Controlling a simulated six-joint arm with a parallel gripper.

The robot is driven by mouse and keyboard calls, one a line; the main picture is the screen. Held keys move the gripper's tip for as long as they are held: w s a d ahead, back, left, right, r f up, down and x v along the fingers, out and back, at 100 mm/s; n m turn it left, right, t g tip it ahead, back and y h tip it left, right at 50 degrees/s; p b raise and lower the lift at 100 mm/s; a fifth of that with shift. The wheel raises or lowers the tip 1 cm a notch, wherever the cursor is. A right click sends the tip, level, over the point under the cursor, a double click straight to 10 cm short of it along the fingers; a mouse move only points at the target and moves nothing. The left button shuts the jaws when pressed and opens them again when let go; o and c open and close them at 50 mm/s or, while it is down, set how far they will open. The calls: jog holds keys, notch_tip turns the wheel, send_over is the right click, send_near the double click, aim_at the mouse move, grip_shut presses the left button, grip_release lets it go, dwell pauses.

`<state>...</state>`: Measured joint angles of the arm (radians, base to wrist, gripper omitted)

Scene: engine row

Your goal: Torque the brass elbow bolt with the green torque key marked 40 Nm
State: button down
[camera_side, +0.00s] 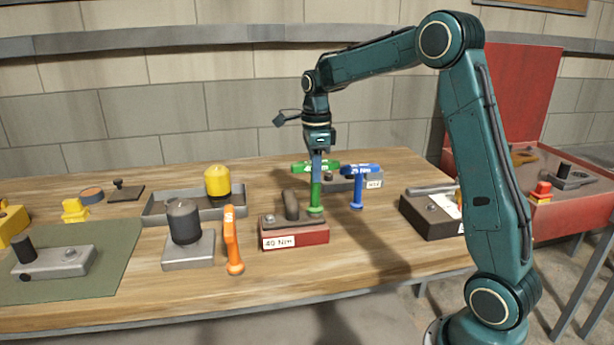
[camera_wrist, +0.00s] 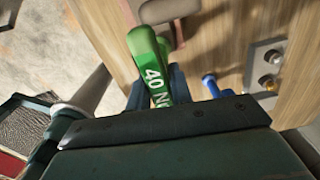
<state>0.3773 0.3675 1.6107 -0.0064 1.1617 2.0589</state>
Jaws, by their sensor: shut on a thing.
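My gripper (camera_side: 317,152) points down and is shut on the green torque key (camera_side: 316,196). The key is upright, its round foot low beside the red-sided block; I cannot tell whether it touches anything. In the wrist view the key's green handle (camera_wrist: 152,68) shows "40 N", the rest hidden by my gripper. The red-sided block (camera_side: 312,238) has a "40 Nm" label, a grey-brown elbow-like post (camera_side: 291,205) and a small bolt on top. No clearly brass elbow shows in the side view.
A blue key (camera_side: 357,188) stands close right of the green one, an orange key (camera_side: 232,242) to the left. A dark block (camera_side: 430,215) stands right. The front table strip is clear.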

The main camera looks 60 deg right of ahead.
jog(key=shift+f, duration=0.35)
dwell(1.1)
jog(key=shift+m, duration=0.4)
jog(key=m, duration=0.3)
jog(key=shift+f, duration=0.15)
jog(key=shift+r, duration=2.9)
